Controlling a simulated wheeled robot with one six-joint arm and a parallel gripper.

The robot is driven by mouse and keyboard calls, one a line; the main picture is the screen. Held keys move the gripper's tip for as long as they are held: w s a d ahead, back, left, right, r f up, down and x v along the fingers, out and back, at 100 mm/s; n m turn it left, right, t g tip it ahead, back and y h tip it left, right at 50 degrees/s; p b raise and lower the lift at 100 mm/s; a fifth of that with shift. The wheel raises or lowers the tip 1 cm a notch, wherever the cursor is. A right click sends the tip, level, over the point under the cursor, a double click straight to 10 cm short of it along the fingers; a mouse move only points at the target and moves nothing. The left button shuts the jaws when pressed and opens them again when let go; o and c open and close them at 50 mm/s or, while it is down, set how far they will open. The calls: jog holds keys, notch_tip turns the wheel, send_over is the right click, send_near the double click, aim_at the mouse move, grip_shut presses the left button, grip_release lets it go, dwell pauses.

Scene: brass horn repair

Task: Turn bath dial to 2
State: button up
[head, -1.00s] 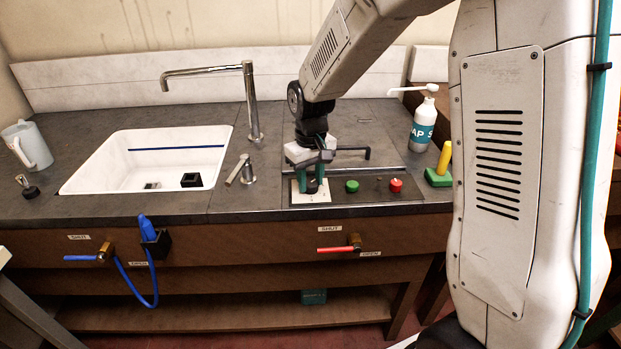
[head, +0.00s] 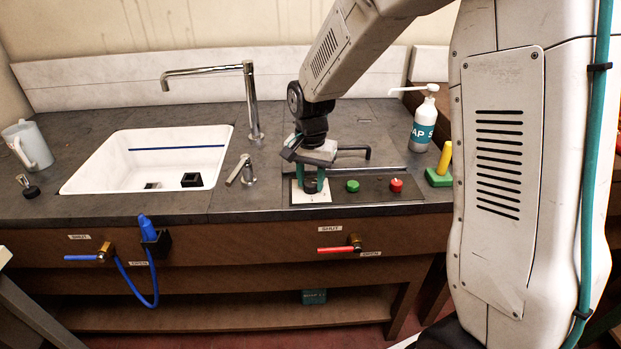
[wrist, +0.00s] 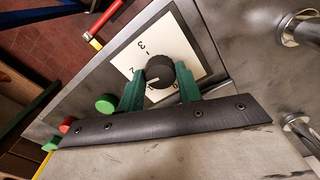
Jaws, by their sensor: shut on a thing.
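The bath dial is a round black ribbed knob (wrist: 160,72) on a white square plate (wrist: 198,60) printed with numbers. In the wrist view a 3 is clear on the plate, and other marks are partly hidden by the green fingers. A pale pointer line shows on the knob, angled toward the gripper side; I cannot read exactly which number it meets. My gripper (wrist: 161,80) is shut on the knob, one green finger on each side. In the head view the plate (head: 322,197) lies at the left end of the control panel, under my gripper (head: 312,184).
A green button (head: 352,186) and a red button (head: 396,185) sit right of the dial. A small metal tap lever (head: 243,172) stands close on the left, beside the white sink (head: 105,175). A soap bottle (head: 424,125) and a green block with yellow handle (head: 439,176) stand right.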

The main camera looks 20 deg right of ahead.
aim_at(310, 182)
jog(key=shift+w+m, duration=0.1)
jog(key=shift+m, duration=1.5)
jog(key=o, duration=1)
notch_tip(310, 182, up, 8)
jog(key=shift+f, duration=0.1)
